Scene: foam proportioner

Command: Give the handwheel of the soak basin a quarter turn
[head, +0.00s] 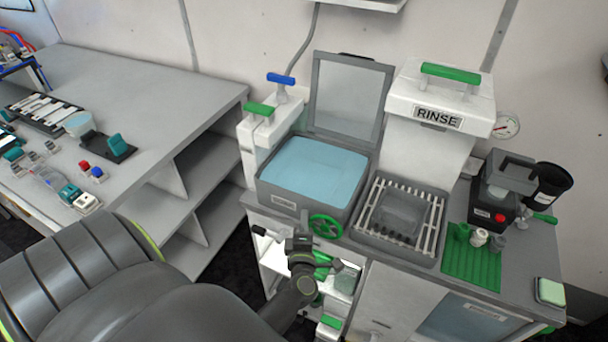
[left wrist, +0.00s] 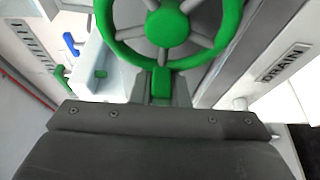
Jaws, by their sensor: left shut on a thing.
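The handwheel (head: 325,226) is a green spoked wheel on the front of the soak basin (head: 268,196), a grey tub of blue liquid with its lid raised. In the left wrist view the handwheel (left wrist: 168,25) fills the top middle, with grey spokes and a green hub. My left gripper (left wrist: 161,88) is shut on a green part at the wheel's lower rim. In the head view my left gripper (head: 304,241) is just below and left of the wheel, and its fingertips are hard to make out. My right gripper is not in view.
Right of the basin are a slatted grate (head: 432,222) and the white RINSE unit (head: 436,150). Left of it are green and blue T-handles (head: 260,109). Shelves with green items (head: 345,282) lie below the wheel. A DRAIN label (left wrist: 285,64) shows at right.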

